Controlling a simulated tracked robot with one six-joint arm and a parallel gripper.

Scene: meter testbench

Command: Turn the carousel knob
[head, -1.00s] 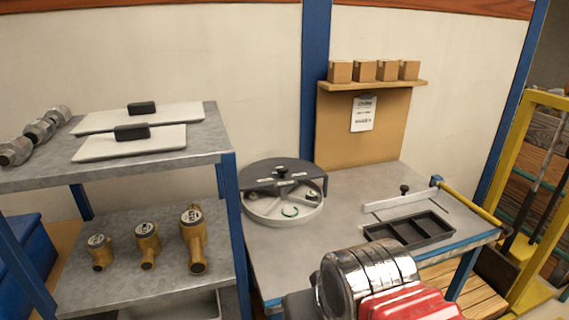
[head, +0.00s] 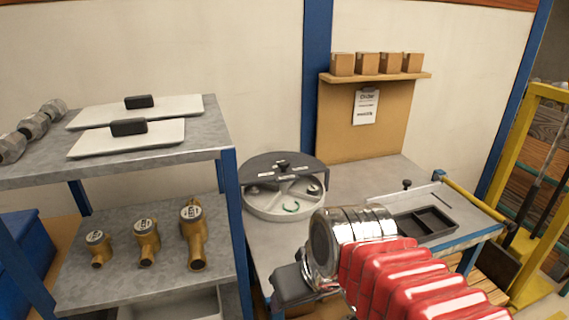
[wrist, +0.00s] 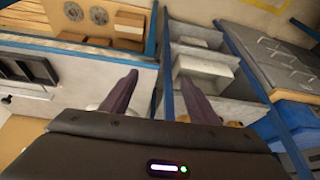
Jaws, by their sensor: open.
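The carousel (head: 262,207) is a round pale tray with a dark half cover, standing on the workbench at centre in the head view. A small black knob (head: 281,165) stands on top of its cover. A green ring-like piece lies in the open part. My gripper (wrist: 160,76) is open in the wrist view, its two dark fingers apart with nothing held between them. In the head view only its dark body shows, below and in front of the carousel and clear of the knob. I cannot make out the knob in the wrist view.
The left shelf unit (head: 200,139) carries white trays and brass meters (head: 145,238); its blue post stands close beside the carousel. A black divided tray (head: 436,221) lies on the workbench (head: 350,186) to the right. Small boxes (head: 366,63) sit on a wall shelf behind.

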